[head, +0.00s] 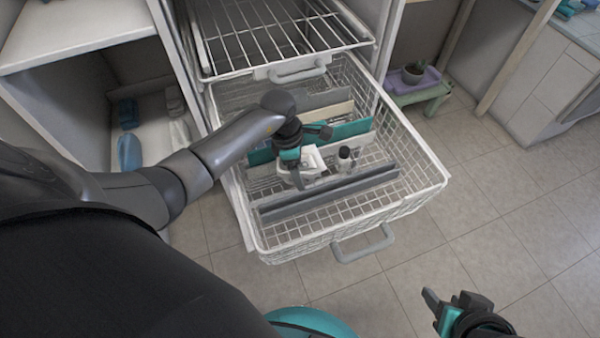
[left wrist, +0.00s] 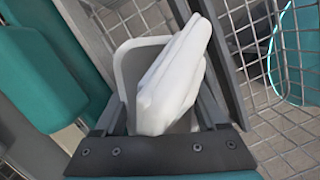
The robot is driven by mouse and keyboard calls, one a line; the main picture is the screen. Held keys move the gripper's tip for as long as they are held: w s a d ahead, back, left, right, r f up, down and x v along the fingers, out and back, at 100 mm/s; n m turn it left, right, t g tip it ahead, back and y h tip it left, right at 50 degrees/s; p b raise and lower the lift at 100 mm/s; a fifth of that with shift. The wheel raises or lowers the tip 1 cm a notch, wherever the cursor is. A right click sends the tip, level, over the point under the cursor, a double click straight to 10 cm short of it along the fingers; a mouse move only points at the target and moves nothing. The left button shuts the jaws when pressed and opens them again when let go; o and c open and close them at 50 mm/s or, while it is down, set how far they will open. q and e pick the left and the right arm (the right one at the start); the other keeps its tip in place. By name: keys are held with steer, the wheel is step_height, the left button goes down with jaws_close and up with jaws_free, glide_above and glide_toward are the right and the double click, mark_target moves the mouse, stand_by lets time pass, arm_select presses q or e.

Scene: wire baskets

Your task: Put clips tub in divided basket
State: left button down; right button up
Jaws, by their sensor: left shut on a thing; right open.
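The divided basket (head: 428,186) is a white wire drawer, pulled out, with grey, cream and teal dividers across it. My left gripper (head: 296,180) reaches down into it, between the teal divider (head: 352,129) and the front grey divider (head: 330,192). It is shut on a whitish tub (head: 311,163), which looks like the clips tub. In the left wrist view the tub (left wrist: 126,72) sits between my fingers (left wrist: 158,118), with a white folded-looking piece (left wrist: 178,75) in its opening. I cannot tell whether it touches the basket floor. My right gripper (head: 443,309) is open and empty over the floor.
A small white bottle with a dark top (head: 344,158) stands just right of the tub. Another wire basket (head: 265,40) is above. The drawer handle (head: 363,246) sticks out in front. A low green stool (head: 424,97) with a potted plant stands at right. Tiled floor is clear.

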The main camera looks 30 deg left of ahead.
arm_select(q)
steer(key=shift+f, duration=0.1)
arm_select(e)
steer(key=shift+w+a+r, duration=0.1)
steer(key=shift+r, duration=0.05)
arm_select(q)
steer(key=shift+f, duration=0.15)
steer(key=shift+c, duration=1.1)
jaws_free()
arm_select(e)
steer(key=shift+w+a+t, duration=0.25)
steer(key=shift+w+t, duration=0.05)
